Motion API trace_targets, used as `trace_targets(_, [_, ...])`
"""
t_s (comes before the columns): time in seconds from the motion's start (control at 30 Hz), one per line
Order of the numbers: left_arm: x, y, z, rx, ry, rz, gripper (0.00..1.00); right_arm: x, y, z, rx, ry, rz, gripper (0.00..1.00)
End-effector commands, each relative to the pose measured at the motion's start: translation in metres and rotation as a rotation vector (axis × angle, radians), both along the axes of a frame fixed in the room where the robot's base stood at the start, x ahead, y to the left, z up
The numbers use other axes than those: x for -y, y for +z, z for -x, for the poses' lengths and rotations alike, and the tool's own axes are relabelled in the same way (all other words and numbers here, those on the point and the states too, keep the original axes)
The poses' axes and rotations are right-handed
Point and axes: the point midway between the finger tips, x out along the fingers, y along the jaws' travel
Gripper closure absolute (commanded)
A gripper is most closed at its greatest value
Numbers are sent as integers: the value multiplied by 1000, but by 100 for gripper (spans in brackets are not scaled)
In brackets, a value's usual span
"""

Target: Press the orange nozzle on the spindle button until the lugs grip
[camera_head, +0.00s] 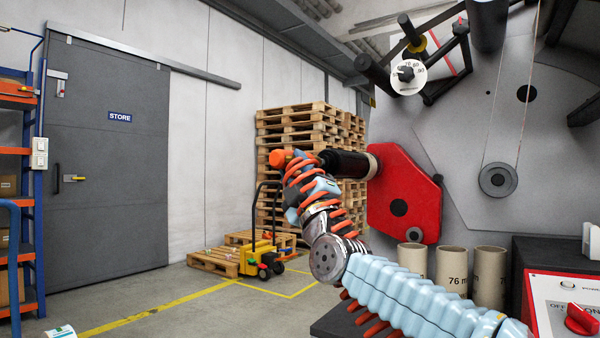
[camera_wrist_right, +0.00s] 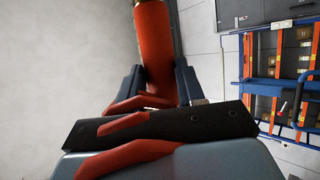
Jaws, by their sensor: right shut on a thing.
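The black spindle (camera_head: 346,163) sticks out to the left from the red hub plate (camera_head: 402,196) of the machine. Its left end is close to my right gripper (camera_head: 302,163), and I cannot make out the button there. My right arm comes up from the bottom right. In the right wrist view my right gripper (camera_wrist_right: 158,88) has its two blue-grey fingers closed on an orange cylinder, the nozzle (camera_wrist_right: 155,45), which runs to the top edge. An orange end of it also shows in the head view (camera_head: 281,158). Whether the nozzle touches the spindle is hidden. My left gripper is out of view.
Several cardboard cores (camera_head: 451,272) stand below the hub, close to my right arm. A control box (camera_head: 560,300) with a red knob is at the lower right. Stacked pallets (camera_head: 300,130) stand behind.

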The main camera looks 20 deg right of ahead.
Motion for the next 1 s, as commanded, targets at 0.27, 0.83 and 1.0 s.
trace_targets(0.27, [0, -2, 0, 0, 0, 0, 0, -18, 1, 15, 1, 2, 0, 98])
trace_targets(0.83, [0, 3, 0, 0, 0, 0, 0, -54, 1, 42, 1, 2, 0, 98])
trace_targets(1.0, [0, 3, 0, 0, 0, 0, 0, -57, 0, 45, 0, -1, 1, 98])
